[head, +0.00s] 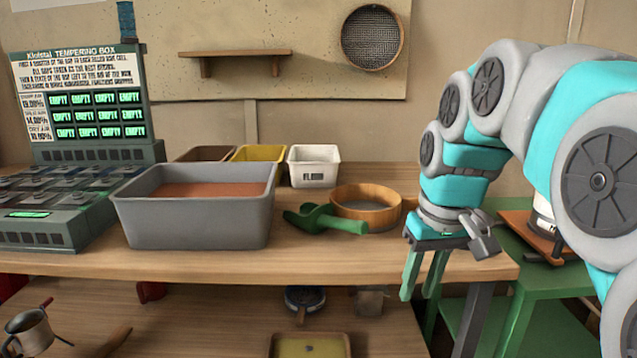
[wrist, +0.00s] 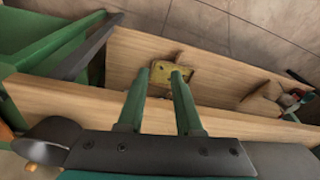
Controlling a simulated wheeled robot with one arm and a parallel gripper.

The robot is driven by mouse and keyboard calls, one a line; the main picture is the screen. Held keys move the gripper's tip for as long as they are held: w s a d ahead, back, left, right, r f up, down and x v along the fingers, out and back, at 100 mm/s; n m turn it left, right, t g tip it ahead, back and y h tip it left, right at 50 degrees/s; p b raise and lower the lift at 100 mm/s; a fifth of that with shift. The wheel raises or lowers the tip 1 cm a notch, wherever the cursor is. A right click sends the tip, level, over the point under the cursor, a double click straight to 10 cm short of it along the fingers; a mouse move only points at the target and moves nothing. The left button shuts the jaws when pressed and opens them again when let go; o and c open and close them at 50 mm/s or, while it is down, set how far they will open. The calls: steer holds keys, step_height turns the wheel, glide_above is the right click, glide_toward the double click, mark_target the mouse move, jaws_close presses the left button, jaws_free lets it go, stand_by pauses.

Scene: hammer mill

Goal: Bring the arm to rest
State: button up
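My gripper (head: 421,275) hangs from my teal and grey arm at the right of the head view, its green fingers pointing down. It is just past the front edge of the wooden table (head: 330,262), near the table's right end. In the wrist view my gripper (wrist: 161,75) shows two green fingers apart with nothing between them. Below and beyond them is the lower shelf (wrist: 215,88) of the table.
A grey bin (head: 195,232) of reddish material, a green scoop (head: 325,219) and a round wooden sieve (head: 366,206) stand on the table. The tempering box (head: 85,100) is at left. A green side table (head: 545,270) stands right. A yellow tray (head: 310,347) lies on the lower shelf.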

steer(key=s+f+m+g+h, duration=0.1)
steer(key=s+f+m+g, duration=0.1)
steer(key=s+f, duration=1.6)
steer(key=s+g, duration=0.1)
steer(key=s, duration=0.3)
steer(key=shift+s+a, duration=0.2)
steer(key=shift+a, duration=0.05)
steer(key=shift+f, duration=0.1)
